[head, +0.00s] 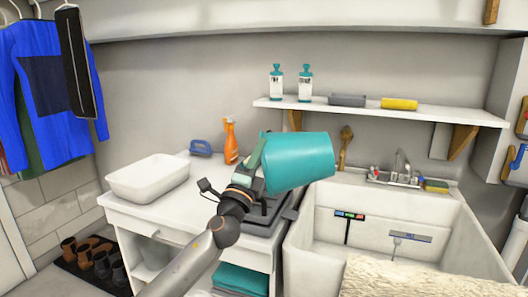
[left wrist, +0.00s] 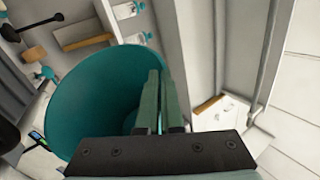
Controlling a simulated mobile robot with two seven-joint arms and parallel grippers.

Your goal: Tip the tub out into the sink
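The teal tub (head: 300,160) is in the air in the head view, tilted on its side. Its wider end faces left and its narrower end right. My left gripper (head: 257,152) is at its left end. In the left wrist view the two fingers (left wrist: 160,100) are close together at the rim of the tub (left wrist: 90,85), with the wall between them. I see no contents inside, though part of the interior is hidden. The white sink (head: 325,228) is below and to the right; the tub is over its back left side. My right gripper is not in view.
A white basin (head: 148,178), an orange spray bottle (head: 230,142) and a blue brush (head: 201,147) are on the counter at left. A wall shelf (head: 440,114) holds bottles and sponges above the sink. The faucet (head: 402,163) is at its back. A beige textured thing (head: 425,280) covers its front.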

